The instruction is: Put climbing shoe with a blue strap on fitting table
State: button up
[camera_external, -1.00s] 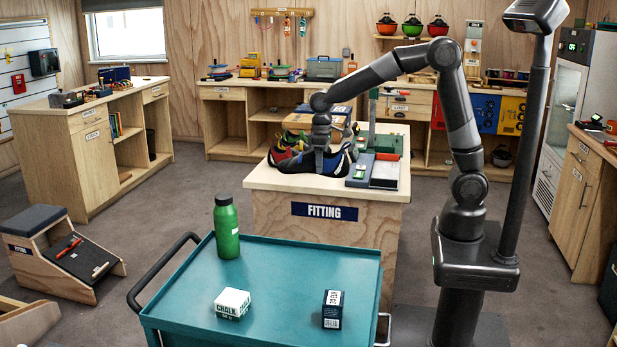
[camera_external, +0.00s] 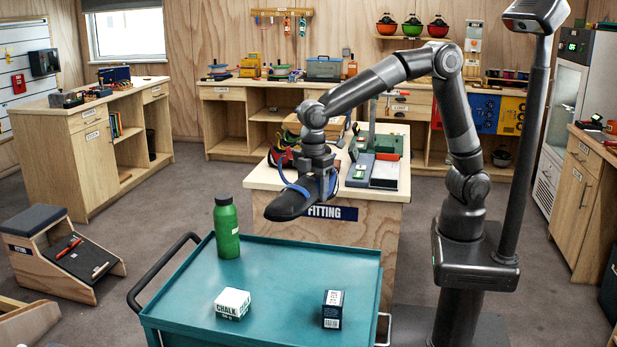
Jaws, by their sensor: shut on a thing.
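The climbing shoe with a blue strap (camera_external: 288,208) is dark, with its toe pointing down to the left. My gripper (camera_external: 321,174) is shut on it and holds it up in the air. In the picture the shoe overlaps the front edge of the fitting table (camera_external: 377,196) and part of its "FITTING" sign. I cannot tell exactly how far in front of the table it hangs. The fingertips are partly hidden against the shoe. Another shoe (camera_external: 279,157) with red and dark parts stands on the table behind, partly covered by my arm.
The table also bears a cardboard box, a green upright device (camera_external: 372,124) and a grey-and-red tray (camera_external: 385,171). In front is a teal cart (camera_external: 270,280) with a green bottle (camera_external: 227,228), a chalk box (camera_external: 232,303) and a dark blue box (camera_external: 333,309).

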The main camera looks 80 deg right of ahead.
aim_at(315, 183)
jog(key=a, duration=0.1)
jog(key=s+a+n, duration=0.1)
jog(key=a, duration=0.1)
jog(key=a+f, duration=0.3)
jog(key=f, duration=0.1)
jog(key=s+a+f, duration=0.1)
jog(key=a+f, duration=0.6)
jog(key=f, duration=0.1)
jog(key=shift+s+a, duration=0.35)
jog(key=shift+a, duration=0.05)
jog(key=shift+a+f, duration=0.1)
jog(key=shift+f, duration=1.9)
jog(key=shift+f, duration=0.2)
jog(key=o, duration=1.1)
